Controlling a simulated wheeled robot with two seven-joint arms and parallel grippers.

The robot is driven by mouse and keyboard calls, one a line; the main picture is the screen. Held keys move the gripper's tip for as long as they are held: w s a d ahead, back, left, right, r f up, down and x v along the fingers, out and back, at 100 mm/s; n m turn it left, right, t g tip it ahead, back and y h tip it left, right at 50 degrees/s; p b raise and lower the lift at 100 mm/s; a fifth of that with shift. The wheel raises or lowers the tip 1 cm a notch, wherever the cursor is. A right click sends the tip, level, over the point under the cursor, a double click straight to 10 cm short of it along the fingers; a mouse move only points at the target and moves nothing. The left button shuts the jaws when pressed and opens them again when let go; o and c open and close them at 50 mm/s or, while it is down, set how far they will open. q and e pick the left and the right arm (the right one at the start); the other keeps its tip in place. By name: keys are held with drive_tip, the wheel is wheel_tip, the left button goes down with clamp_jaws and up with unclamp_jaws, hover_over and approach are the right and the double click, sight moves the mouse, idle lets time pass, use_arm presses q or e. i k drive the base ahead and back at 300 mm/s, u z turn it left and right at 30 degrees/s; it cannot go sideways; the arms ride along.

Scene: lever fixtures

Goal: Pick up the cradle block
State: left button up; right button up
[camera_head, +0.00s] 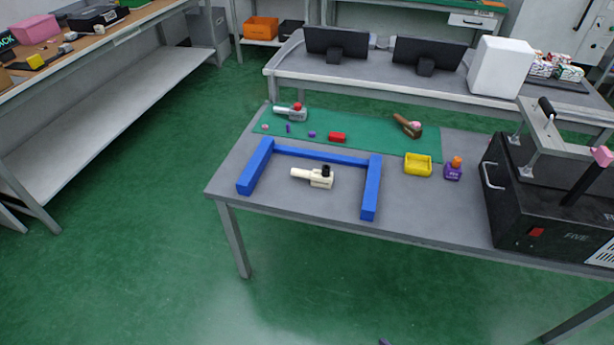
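No part is plainly marked as the cradle block, so I cannot tell which one it is. A cream-white block (321,178) with a black knob and a handle to its left lies on the grey table, inside a blue U-shaped frame (372,188). A similar pale grey piece with a red knob (291,113) lies on the green mat (376,130). Neither of my grippers shows clearly.
A yellow tray (418,164) and a purple bottle with an orange cap (453,169) stand right of the frame. A large black machine (530,200) fills the table's right end. Bare table (300,208) surrounds the cream block. A small dark thing cuts the bottom edge.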

sight(324, 178)
drive_tip(key=u, duration=1.6)
drive_tip(key=i, duration=2.75)
drive_tip(key=z, duration=2.95)
drive_tip(key=i, duration=0.5)
drive_tip(key=z, duration=0.05)
